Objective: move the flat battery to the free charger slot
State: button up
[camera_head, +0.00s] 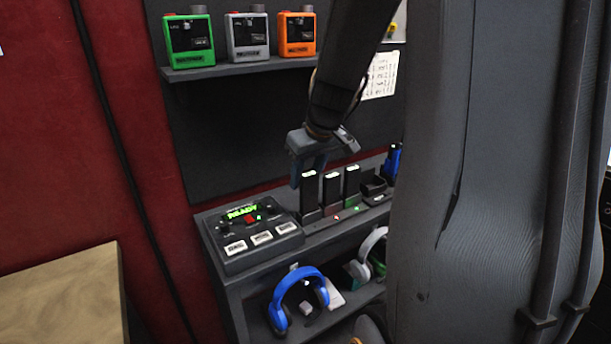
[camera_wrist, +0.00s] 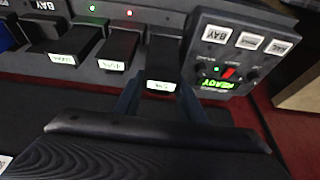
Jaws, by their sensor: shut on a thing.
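My gripper (camera_head: 308,168) is shut on the dark battery (camera_head: 309,192) at the left end of the charger row, beside the READY panel. In the wrist view this battery (camera_wrist: 163,62) is between my fingers, with its lit label facing me. I cannot tell whether its base is still seated. Two more dark batteries, the middle one (camera_head: 331,190) and the right one (camera_head: 351,184), stand upright in the charger (camera_head: 318,232). A red light and a green light show near them. An empty-looking bay (camera_head: 374,186) is to their right. The labels are too small to read surely.
A control panel (camera_head: 255,238) with a green READY display adjoins the row at left. A blue item (camera_head: 393,160) stands at the far right. Green, grey and orange devices sit on the shelf (camera_head: 220,70) above. My arm hides part of the right.

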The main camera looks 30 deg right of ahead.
jog(key=shift+f+b, duration=1)
jog(key=shift+f, duration=0.2)
dwell(0.4)
jog(key=o, duration=1.2)
